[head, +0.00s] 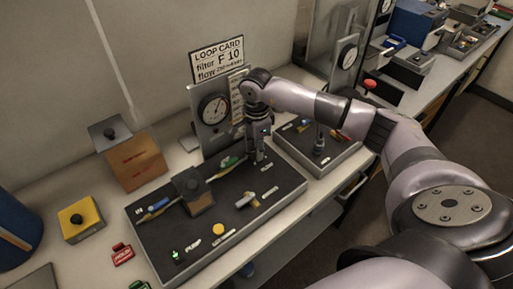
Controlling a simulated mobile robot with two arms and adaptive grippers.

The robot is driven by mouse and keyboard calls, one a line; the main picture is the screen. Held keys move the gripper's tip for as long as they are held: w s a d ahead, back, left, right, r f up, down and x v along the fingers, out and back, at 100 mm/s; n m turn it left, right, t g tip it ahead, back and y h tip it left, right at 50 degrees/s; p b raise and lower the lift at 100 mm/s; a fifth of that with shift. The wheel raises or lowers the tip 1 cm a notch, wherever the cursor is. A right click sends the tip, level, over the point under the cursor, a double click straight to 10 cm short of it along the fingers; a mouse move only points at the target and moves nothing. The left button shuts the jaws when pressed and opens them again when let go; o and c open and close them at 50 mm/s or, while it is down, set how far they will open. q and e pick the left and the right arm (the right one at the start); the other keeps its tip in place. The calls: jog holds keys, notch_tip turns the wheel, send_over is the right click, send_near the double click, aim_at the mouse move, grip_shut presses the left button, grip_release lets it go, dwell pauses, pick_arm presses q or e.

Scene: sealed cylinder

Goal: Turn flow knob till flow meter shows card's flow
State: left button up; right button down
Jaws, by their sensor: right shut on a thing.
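My right gripper (258,157) points down at the back of the black panel (236,223), shut on what appears to be the flow knob. The fingers hide most of the knob, so its angle cannot be read. The round flow meter (213,108) stands upright on a grey plate just left of the gripper; its needle is too small to read exactly. The loop card (217,60) stands behind it and reads "filter F 10"; its flow line is too blurred to read and partly covered. My left gripper is not in view.
The panel carries a dark block (190,183), a blue-handled valve (157,206), a green-handled valve (229,162) and a yellow button (218,229). A brown box (136,161) and a yellow box (81,219) stand left. A second panel (319,152) lies right, under my arm.

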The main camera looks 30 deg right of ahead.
jog(key=shift+f+m+b, duration=0.1)
jog(key=shift+m+b, duration=0.7)
jog(key=shift+m, duration=0.3)
jog(key=shift+m+b, duration=0.4)
jog(key=shift+m, duration=0.8)
jog(key=c, duration=1.3)
grip_release()
notch_tip(320, 180, up, 12)
jog(key=shift+s, duration=0.1)
